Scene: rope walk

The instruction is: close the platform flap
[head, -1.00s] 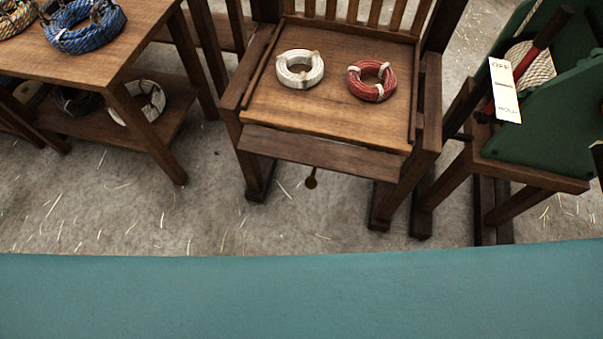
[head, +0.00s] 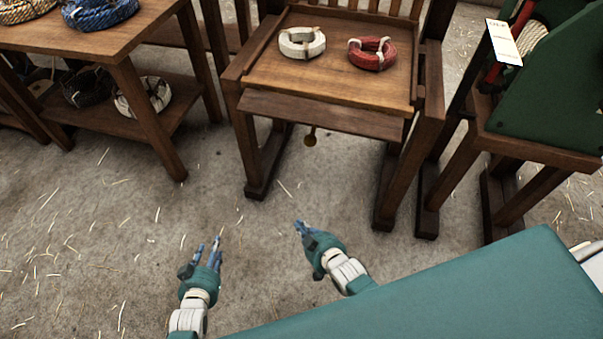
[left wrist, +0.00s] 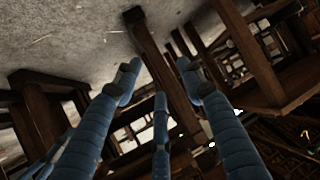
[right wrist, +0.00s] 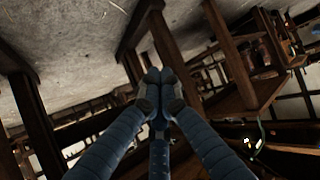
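The wooden platform (head: 345,83) stands at upper middle in the head view, between dark posts. A darker board, seemingly the flap (head: 320,116), runs along its front edge. It looks tilted outward and down, but its exact angle is hard to tell. My left gripper (head: 209,246) is in front of the platform and below it in the picture, clear of the flap. Its fingers are spread and empty in the left wrist view (left wrist: 158,80). My right gripper (head: 301,228) is also apart from the flap. Its fingertips meet in the right wrist view (right wrist: 153,88), with nothing visible between them.
A white rope coil (head: 302,43) and a red coil (head: 372,54) lie on the platform. A round knob (head: 310,139) hangs below the flap. A wooden table (head: 95,39) with coils stands left, a green-panelled stand (head: 545,105) right. Open floor lies in front.

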